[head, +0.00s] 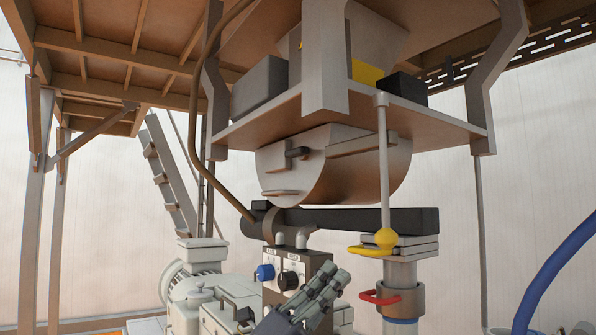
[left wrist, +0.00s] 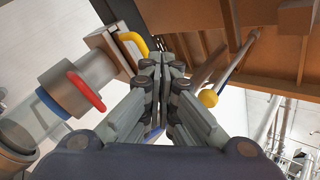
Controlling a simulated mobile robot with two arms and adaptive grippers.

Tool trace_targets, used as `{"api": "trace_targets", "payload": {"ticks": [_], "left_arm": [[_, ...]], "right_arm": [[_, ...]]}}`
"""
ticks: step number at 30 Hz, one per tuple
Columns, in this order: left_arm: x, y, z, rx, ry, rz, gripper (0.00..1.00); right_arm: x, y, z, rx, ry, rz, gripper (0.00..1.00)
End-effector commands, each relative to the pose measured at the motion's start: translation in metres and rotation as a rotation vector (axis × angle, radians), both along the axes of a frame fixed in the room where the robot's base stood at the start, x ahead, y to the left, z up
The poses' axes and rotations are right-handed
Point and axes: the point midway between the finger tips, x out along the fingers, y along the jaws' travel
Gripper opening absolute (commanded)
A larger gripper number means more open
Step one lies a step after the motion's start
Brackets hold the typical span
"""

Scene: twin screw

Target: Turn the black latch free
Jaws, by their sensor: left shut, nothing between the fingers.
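A dark latch handle (head: 297,153) sits on the front of the grey half-round drum (head: 345,175) under the platform. A round black knob (head: 289,281) is beside a blue knob (head: 265,272) on the control box (head: 308,262); I cannot tell for certain which dark part is the black latch. My left gripper (head: 334,277) is low in the head view, just right of the black knob in the picture, shut and empty. The left wrist view shows its fingertips together (left wrist: 161,62), with neither latch nor knob visible there. My right gripper is in neither view.
A yellow handle (head: 369,251) and ball (head: 386,238) stand right of the gripper, with a red handle (head: 380,298) below. A thick black bar (head: 360,219) runs under the drum. A grey motor (head: 195,270) stands at left. A blue hose (head: 555,275) hangs at right.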

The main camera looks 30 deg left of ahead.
Motion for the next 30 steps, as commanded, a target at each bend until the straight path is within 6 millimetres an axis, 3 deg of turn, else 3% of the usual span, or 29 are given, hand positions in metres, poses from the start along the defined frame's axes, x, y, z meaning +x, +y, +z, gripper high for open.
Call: {"api": "trace_targets", "payload": {"ticks": [1, 5, 12, 18, 30], "left_arm": [[-0.006, 0.000, 0.027, 0.137, -0.057, 0.039, 0.00], [-0.014, 0.011, 0.070, 0.478, -0.128, 0.170, 0.00], [-0.031, 0.084, 0.119, 0.879, -0.073, 0.462, 0.00], [-0.044, 0.126, 0.134, 0.983, 0.000, 0.583, 0.00], [-0.045, 0.130, 0.135, 0.993, 0.009, 0.595, 0.00]], "right_arm": [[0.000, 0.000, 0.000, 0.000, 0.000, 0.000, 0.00], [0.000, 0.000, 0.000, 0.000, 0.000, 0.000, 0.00], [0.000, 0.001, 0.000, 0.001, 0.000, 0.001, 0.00], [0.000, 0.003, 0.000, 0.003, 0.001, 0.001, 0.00], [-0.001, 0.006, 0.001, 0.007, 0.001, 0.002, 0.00]]}}
